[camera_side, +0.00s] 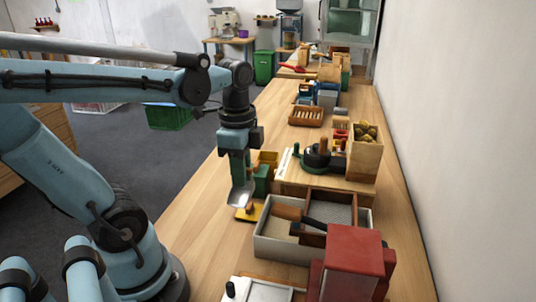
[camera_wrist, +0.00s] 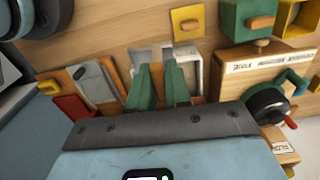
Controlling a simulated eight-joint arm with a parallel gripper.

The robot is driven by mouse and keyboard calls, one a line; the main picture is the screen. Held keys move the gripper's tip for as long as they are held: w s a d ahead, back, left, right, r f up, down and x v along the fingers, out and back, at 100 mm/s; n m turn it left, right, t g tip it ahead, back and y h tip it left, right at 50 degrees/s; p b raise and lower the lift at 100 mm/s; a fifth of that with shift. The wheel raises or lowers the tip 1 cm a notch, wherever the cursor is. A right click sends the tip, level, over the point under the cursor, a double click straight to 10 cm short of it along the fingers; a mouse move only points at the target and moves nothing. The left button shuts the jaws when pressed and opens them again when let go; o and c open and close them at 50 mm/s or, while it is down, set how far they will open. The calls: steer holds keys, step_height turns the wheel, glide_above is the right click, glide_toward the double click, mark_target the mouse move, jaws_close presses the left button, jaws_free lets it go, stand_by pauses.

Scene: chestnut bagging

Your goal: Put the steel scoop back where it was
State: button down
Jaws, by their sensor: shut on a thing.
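My gripper (camera_side: 238,172) points down over the near left part of the bench, with its green fingers shut on the steel scoop (camera_side: 242,195). The scoop's shiny pan hangs below the fingers, above the wooden bench top. A yellow pad (camera_side: 246,217) with a small wooden piece lies close by the scoop; I cannot tell if they touch. In the wrist view my green fingers (camera_wrist: 158,72) show with a pale, open-sided shape behind their tips. The scoop's handle is mostly hidden by the fingers. The yellow pad shows in the wrist view (camera_wrist: 187,13), apart from the fingers.
A green block (camera_side: 262,180) stands just right of my gripper. A wooden crate (camera_side: 363,160) stands by the wall.

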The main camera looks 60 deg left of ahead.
steer(key=shift+s+d+f, duration=0.3)
steer(key=shift+s+f, duration=0.05)
steer(key=shift+s, duration=0.2)
steer(key=shift+f, duration=4.95)
steer(key=c, duration=1.1)
jaws_free()
steer(key=shift+f, duration=0.1)
